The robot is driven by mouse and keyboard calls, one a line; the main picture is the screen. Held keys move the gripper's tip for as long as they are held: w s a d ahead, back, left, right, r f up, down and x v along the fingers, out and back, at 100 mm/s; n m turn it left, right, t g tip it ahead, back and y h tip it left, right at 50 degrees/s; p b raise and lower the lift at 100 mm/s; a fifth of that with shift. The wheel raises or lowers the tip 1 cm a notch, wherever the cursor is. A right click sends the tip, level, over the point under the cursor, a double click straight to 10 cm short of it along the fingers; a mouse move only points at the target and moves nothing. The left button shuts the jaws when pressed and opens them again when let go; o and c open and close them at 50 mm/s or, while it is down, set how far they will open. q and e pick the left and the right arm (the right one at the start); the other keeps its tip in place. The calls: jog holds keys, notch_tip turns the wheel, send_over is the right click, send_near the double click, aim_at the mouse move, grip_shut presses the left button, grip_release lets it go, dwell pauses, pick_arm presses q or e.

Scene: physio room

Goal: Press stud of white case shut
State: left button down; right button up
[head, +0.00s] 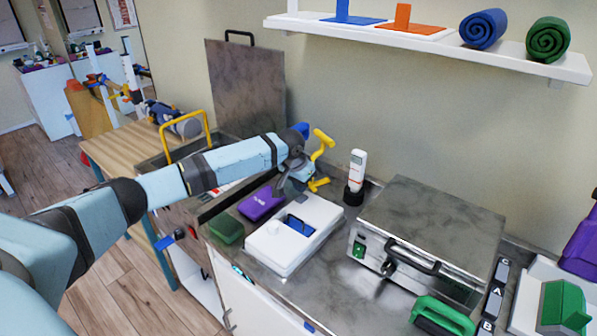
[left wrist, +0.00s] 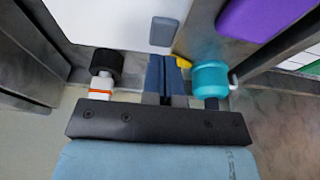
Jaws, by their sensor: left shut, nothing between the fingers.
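A flat white case (head: 265,247) lies on the grey counter, with a dark blue panel on its top. I cannot make out its stud or whether it is shut. Part of what looks like the same white case (left wrist: 110,20) fills the top of the left wrist view. My right gripper is not in view.
A purple case (head: 260,204) and a green case (head: 227,231) lie left of the white one. A white device (head: 357,165) stands in a black holder behind. A steel box (head: 430,230) is to the right. A yellow handle-like thing (head: 321,145) is just beyond my gripper.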

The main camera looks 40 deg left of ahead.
aim_at(302, 199)
pick_arm(q)
jog(key=shift+f, duration=1.2)
jog(key=shift+s, duration=0.1)
